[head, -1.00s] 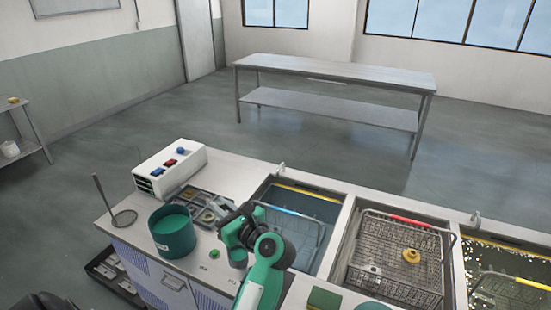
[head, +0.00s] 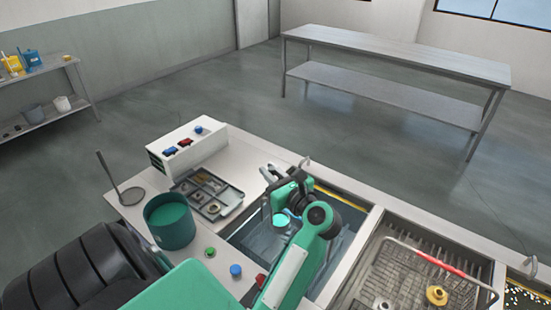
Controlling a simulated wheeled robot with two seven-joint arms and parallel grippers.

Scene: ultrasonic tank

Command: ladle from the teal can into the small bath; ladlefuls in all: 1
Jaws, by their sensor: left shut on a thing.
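The teal can (head: 170,229) stands upright and open-topped on the counter at left. My left gripper (head: 271,174) is over the leftmost bath (head: 232,240), which appears to be the small bath. It is shut on a ladle, whose round bright-teal cup (head: 281,221) hangs below it, above the bath. The cup looks level, with a pale teal surface inside. The ladle's handle is mostly hidden by my wrist. My forearm covers much of the bath. My right gripper is not in view.
A skimmer (head: 131,196) stands left of the can. A parts tray (head: 208,194) and a white control box (head: 187,150) lie behind it. A wire basket with a red handle (head: 440,258) sits in the bath at right. Blue and green knobs (head: 235,270) are on the front counter.

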